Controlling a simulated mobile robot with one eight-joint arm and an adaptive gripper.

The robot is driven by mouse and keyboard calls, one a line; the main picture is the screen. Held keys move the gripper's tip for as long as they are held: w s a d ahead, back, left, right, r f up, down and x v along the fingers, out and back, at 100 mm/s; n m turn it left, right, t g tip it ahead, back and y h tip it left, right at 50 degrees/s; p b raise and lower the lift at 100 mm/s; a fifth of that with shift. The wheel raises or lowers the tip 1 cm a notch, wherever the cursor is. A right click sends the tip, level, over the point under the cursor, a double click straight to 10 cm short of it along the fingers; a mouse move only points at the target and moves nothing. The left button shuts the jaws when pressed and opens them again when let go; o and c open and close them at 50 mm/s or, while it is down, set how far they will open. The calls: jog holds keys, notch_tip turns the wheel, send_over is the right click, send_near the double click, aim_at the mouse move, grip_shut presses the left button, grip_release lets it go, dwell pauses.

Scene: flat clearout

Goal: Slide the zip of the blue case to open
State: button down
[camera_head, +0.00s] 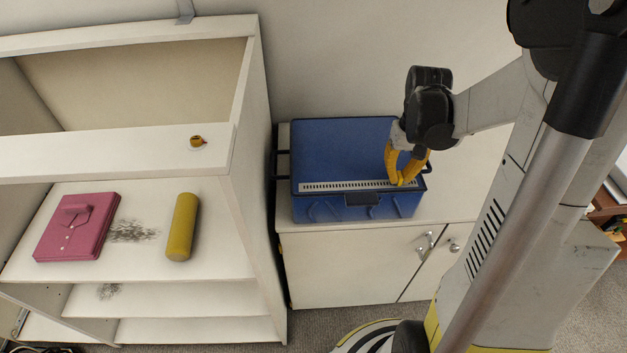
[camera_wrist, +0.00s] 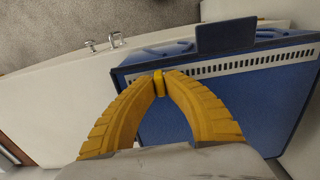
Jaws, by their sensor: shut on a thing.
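The blue case (camera_head: 343,150) lies closed on a white cabinet. A pale zip strip with dark teeth (camera_head: 345,186) runs along the front edge of its top, and it also shows in the wrist view (camera_wrist: 240,65). My gripper (camera_head: 402,180) is at the right end of the strip in the head view. Its yellow fingers are shut on a small yellow zip pull (camera_wrist: 159,82), which shows between the fingertips in the wrist view. The pull is at one end of the strip. The slider under it is hidden by the fingers.
The white cabinet (camera_head: 340,265) has door handles (camera_head: 425,246) at its front. A white shelf unit (camera_head: 255,215) stands close on the left. A wall stands behind the case.

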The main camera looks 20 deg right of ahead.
jog(key=shift+s+d, duration=0.2)
jog(key=shift+d, duration=0.35)
jog(key=shift+s+d, duration=0.15)
jog(key=shift+d, duration=0.4)
jog(key=c, duration=1.3)
grip_release()
jog(key=shift+o, duration=0.2)
jog(key=shift+r+p, duration=2.3)
jog(key=shift+r, duration=0.75)
jog(key=shift+f, duration=0.1)
jog(key=s+a+r+n+t+b, duration=0.1)
jog(key=s+a+r+t, duration=0.1)
jog(key=a, duration=0.9)
jog(key=s+a+r+n+t+b, duration=0.2)
jog(key=a+r+t, duration=0.3)
jog(key=a, duration=0.7)
jog(key=shift+s+r+n, duration=0.3)
jog(key=shift+s+r, duration=0.35)
